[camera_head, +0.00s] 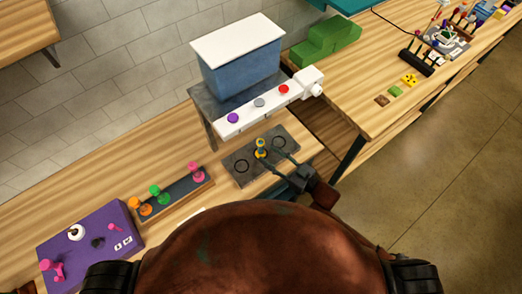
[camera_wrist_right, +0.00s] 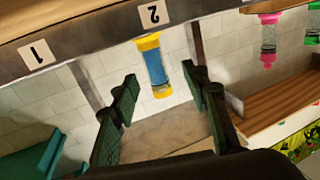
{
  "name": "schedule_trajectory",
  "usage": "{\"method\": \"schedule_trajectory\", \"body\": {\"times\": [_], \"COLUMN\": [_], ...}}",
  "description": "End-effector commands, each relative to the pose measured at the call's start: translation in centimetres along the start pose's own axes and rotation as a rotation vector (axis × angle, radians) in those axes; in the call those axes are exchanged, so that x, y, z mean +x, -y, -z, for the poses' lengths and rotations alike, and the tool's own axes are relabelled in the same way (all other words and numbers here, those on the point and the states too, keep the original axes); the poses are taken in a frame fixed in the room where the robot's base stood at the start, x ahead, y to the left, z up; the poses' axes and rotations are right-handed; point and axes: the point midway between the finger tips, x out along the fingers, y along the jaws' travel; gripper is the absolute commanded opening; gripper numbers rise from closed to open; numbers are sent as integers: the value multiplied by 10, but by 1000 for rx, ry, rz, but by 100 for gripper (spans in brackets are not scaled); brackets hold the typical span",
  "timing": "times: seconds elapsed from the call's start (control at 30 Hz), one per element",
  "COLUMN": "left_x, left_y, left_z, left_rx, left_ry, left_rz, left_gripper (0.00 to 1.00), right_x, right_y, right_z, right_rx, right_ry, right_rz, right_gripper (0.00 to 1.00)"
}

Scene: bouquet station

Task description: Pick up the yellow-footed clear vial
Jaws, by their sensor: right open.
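The yellow-footed clear vial (camera_head: 261,148) stands upright on a dark mat (camera_head: 238,178), near its middle, between two ring marks. In the right wrist view the vial (camera_wrist_right: 155,68) has yellow ends and a blue filling, and appears upside down. My right gripper (camera_head: 281,161) is open and empty, just to the right of and nearer than the vial in the head view. In the right wrist view its two dark fingers (camera_wrist_right: 160,93) are spread, with the vial showing beyond the gap between them. My left gripper is not in view.
A rack (camera_head: 180,190) with orange, green and pink vials stands left of the mat. A blue dispenser with a white lid (camera_head: 238,40) stands behind it, its white bar (camera_head: 260,104) carrying coloured buttons. A purple box (camera_head: 90,240) is at the lower left.

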Motion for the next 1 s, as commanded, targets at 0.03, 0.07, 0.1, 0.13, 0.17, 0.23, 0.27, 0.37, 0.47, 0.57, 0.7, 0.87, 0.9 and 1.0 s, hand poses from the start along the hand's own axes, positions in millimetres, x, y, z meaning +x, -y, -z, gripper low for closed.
{"method": "schedule_trajectory", "body": {"times": [0.03,0.07,0.1,0.13,0.17,0.23,0.27,0.37,0.47,0.57,0.7,0.87,0.9,1.0], "left_x": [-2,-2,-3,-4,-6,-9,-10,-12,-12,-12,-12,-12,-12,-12], "left_y": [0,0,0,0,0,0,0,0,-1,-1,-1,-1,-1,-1], "left_z": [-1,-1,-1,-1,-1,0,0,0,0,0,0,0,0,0], "left_rx": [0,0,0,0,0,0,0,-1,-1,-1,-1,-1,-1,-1], "left_ry": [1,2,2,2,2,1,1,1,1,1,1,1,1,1], "left_rz": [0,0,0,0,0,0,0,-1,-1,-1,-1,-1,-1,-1], "left_gripper": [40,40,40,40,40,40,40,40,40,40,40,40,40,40], "right_x": [6,9,13,16,20,32,36,49,57,59,58,58,58,58], "right_y": [0,-1,-2,-2,-3,-6,-6,-6,-6,-6,-6,-6,-6,-6], "right_z": [1,1,2,2,2,3,3,2,1,0,0,0,0,0], "right_rx": [0,0,-1,-1,0,-1,0,0,1,0,0,0,0,0], "right_ry": [0,-1,-1,0,0,-1,-1,-1,0,1,1,1,1,1], "right_rz": [-1,-1,-1,-1,-1,-1,-1,-1,-1,-1,-2,-2,-2,-2], "right_gripper": [42,42,42,42,42,42,42,42,42,42,42,32,29,22]}}
